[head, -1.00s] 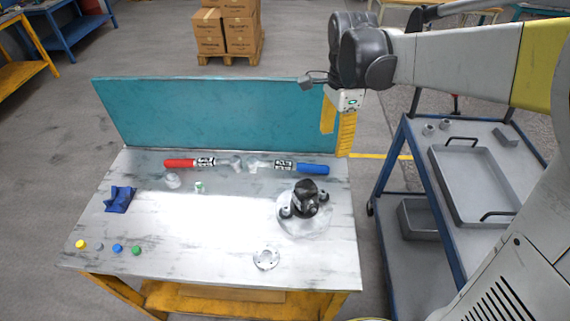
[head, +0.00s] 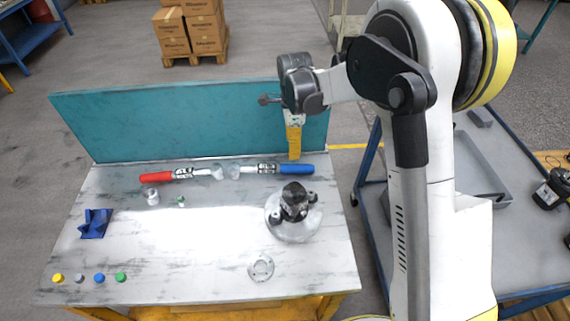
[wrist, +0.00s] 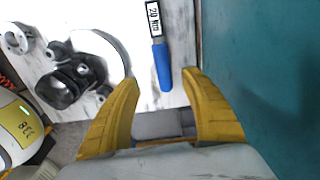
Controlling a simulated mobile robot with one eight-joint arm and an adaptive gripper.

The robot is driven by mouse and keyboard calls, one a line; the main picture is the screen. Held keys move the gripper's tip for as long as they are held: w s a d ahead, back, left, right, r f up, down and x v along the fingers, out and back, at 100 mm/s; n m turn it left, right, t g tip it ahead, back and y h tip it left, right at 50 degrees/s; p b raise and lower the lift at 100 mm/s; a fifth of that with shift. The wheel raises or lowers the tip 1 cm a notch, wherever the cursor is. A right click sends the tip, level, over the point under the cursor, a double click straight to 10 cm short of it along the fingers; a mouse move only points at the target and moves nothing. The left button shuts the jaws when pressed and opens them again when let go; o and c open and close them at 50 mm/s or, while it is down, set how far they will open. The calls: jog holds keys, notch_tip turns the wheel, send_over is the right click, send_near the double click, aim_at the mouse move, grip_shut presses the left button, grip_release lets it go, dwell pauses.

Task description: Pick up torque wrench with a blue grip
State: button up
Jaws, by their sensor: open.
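The torque wrench with a blue grip (head: 294,169) lies along the back of the table, its head to the left and its blue grip to the right. In the wrist view its blue grip (wrist: 162,66) and a "20 Nm" label show ahead of the fingers. My gripper (head: 294,150) points down near the back panel, above the grip's end. In the wrist view my gripper (wrist: 160,78) has its two yellow fingers apart, with nothing held between them. The wrench's head is out of the wrist view.
A red-grip torque wrench (head: 158,177) lies to the left in the same row. A black and grey motor part (head: 294,205) stands in front of the blue grip. The teal back panel (head: 190,122) rises close behind.

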aim_at(289, 166)
jog(key=f, duration=0.2)
jog(key=f+b, duration=0.1)
jog(key=f, duration=0.1)
jog(key=f+b, duration=0.1)
jog(key=f, duration=0.2)
jog(key=shift+w+a, duration=0.25)
jog(key=shift+w, duration=0.1)
jog(key=f, duration=0.1)
jog(key=f+b, duration=0.1)
jog(key=f, duration=0.1)
jog(key=f+b, duration=0.1)
jog(key=f, duration=0.1)
jog(key=shift+s+a+f, duration=0.1)
jog(key=shift+a+f, duration=0.05)
jog(key=shift+a, duration=0.1)
grip_shut()
